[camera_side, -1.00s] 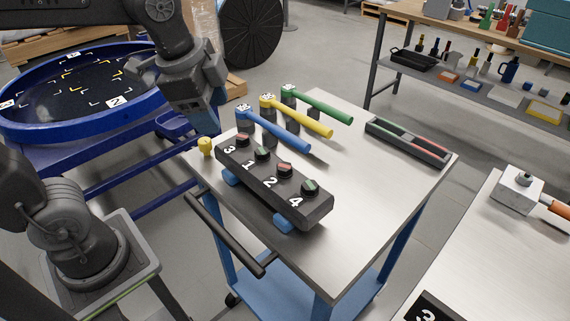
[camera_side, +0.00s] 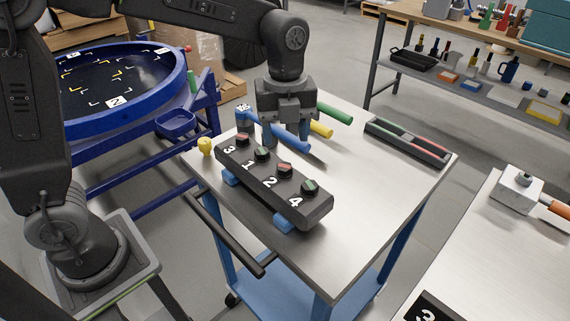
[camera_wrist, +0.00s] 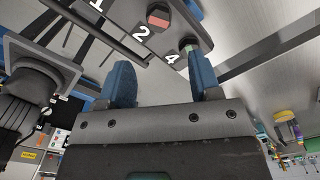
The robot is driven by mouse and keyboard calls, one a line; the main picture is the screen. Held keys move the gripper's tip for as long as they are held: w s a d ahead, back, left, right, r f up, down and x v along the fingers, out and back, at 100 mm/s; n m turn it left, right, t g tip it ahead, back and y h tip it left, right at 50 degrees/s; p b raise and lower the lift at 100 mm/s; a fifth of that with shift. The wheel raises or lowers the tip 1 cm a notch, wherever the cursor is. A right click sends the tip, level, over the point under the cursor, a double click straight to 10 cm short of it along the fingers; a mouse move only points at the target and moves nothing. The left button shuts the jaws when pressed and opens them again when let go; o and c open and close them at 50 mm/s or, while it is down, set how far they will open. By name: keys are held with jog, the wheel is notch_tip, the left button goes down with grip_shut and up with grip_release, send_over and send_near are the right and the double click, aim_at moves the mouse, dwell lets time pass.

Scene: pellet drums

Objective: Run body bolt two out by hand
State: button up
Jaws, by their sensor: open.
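The black body block (camera_side: 312,215) lies across the cart on blue supports, its top marked 3, 1, 2, 4 with a dark knob-like bolt by each number. Body bolt two (camera_side: 284,170) has a red top and stands in the block; it also shows at the top of the wrist view (camera_wrist: 158,17). Bolt four (camera_side: 309,187) has a green top and also appears in the wrist view (camera_wrist: 187,46). My gripper (camera_side: 284,140) is above and behind the block, pointing down. In the wrist view its two blue fingers (camera_wrist: 162,70) are apart with nothing between them.
A yellow knob (camera_side: 205,146) is at the cart's left corner. A dark tray (camera_side: 408,142) lies at the back right. The cart top right of the block is clear.

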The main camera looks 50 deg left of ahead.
aim_at(285, 169)
notch_tip(285, 169, down, 9)
jog(key=shift+r, duration=0.2)
jog(key=shift+c, duration=0.4)
jog(key=c, duration=0.8)
jog(key=shift+c, duration=0.2)
